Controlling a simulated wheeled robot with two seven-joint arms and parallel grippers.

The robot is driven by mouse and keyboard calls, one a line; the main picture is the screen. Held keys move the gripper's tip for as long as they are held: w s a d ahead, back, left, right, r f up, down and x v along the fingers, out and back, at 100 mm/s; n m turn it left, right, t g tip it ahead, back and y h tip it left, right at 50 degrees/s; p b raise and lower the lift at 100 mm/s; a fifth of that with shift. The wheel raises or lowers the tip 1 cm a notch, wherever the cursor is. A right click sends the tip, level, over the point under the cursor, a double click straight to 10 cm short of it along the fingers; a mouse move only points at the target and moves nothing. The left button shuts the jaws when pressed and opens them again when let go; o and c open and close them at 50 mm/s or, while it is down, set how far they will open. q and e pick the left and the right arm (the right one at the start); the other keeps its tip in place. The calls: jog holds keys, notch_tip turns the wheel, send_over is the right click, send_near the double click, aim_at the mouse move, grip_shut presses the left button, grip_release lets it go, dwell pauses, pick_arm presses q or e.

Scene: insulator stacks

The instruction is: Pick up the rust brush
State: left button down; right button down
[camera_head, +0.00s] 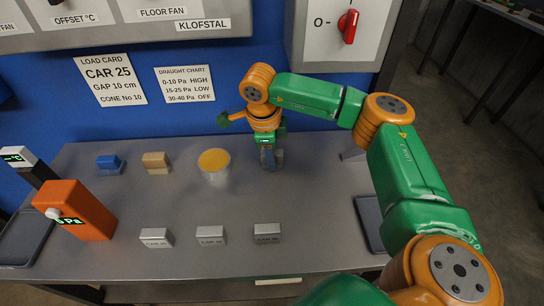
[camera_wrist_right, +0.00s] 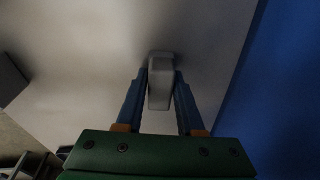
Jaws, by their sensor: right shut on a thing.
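My right gripper (camera_head: 268,158) points down at the back of the grey table, right of a cup. In the right wrist view its two blue fingers (camera_wrist_right: 161,84) are closed on the sides of a pale grey block-like thing (camera_wrist_right: 161,68). In the head view this grey thing (camera_head: 279,158) shows only partly beside the fingers. I cannot tell whether its bottom touches the table. No bristles or label are visible on it, so I cannot confirm that it is the rust brush. My left gripper is not in view.
Left of the gripper stand the cup with a yellow top (camera_head: 214,165), a tan block (camera_head: 156,163) and a blue block (camera_head: 109,165). Several labelled grey blocks (camera_head: 211,236) line the front. An orange meter (camera_head: 76,211) stands left. A blue wall (camera_head: 225,85) rises behind.

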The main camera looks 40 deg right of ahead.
notch_tip(320, 180, up, 3)
jog(key=shift+w+f+b, duration=0.1)
jog(key=shift+w+b, duration=0.05)
jog(key=shift+b, duration=0.25)
jog(key=s+a+r, duration=0.6)
jog(key=a+r, duration=0.4)
jog(key=a, duration=0.2)
jog(key=shift+a, duration=0.35)
jog(key=shift+r, duration=0.1)
